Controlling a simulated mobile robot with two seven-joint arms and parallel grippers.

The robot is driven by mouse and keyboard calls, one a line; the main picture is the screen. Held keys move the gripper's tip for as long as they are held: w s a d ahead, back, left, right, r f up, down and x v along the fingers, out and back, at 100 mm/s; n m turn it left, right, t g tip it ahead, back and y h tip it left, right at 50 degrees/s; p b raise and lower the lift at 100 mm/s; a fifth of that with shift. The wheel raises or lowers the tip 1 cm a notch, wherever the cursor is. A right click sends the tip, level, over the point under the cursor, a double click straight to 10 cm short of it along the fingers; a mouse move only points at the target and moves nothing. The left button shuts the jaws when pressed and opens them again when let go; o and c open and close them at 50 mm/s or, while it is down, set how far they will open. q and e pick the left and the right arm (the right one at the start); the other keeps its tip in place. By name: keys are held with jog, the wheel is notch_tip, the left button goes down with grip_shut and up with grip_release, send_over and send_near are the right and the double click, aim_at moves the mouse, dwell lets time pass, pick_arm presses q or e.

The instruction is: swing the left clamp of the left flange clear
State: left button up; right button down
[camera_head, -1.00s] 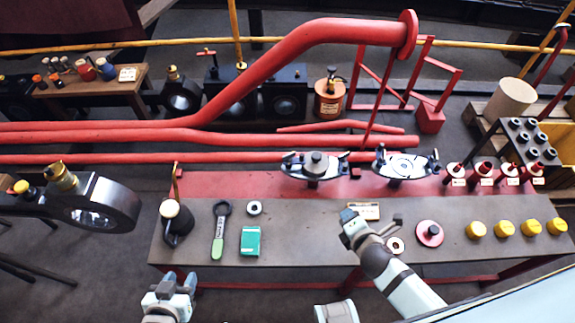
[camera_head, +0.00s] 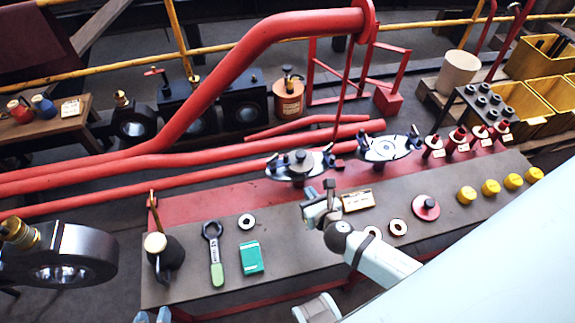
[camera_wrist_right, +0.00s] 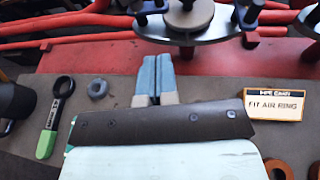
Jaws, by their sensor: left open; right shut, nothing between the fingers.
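The left flange (camera_head: 299,165) is a dark oval plate with a round grey knob on top, at the back of the bench; it also shows at the top of the right wrist view (camera_wrist_right: 190,22). Its left clamp (camera_head: 273,170) sits at the plate's left end. In the right wrist view this clamp (camera_wrist_right: 140,14) is partly cut off at the top. My right gripper (camera_head: 320,190) is shut and empty, in front of the flange. Its blue fingertips (camera_wrist_right: 155,72) appear just below the plate; contact cannot be told. My left gripper (camera_head: 152,317) is open at the bottom edge, mostly cut off.
The right flange (camera_head: 389,148) stands beside the left one. On the bench lie a green-handled wrench (camera_head: 215,255), a green box (camera_head: 251,257), rings, a label plate (camera_head: 357,200) and yellow caps (camera_head: 490,187). Red pipes (camera_head: 200,160) run behind.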

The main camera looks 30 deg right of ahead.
aim_at(287, 160)
pick_arm(q)
jog(key=shift+d, duration=0.1)
pick_arm(e)
jog(key=x, duration=1.2)
jog(key=shift+w+a+r+b, duration=0.1)
jog(key=shift+w+r+b, duration=0.2)
jog(key=shift+w+b, duration=0.1)
jog(key=shift+w, duration=0.65)
pick_arm(q)
jog(key=shift+f, duration=0.3)
jog(key=shift+r, duration=0.1)
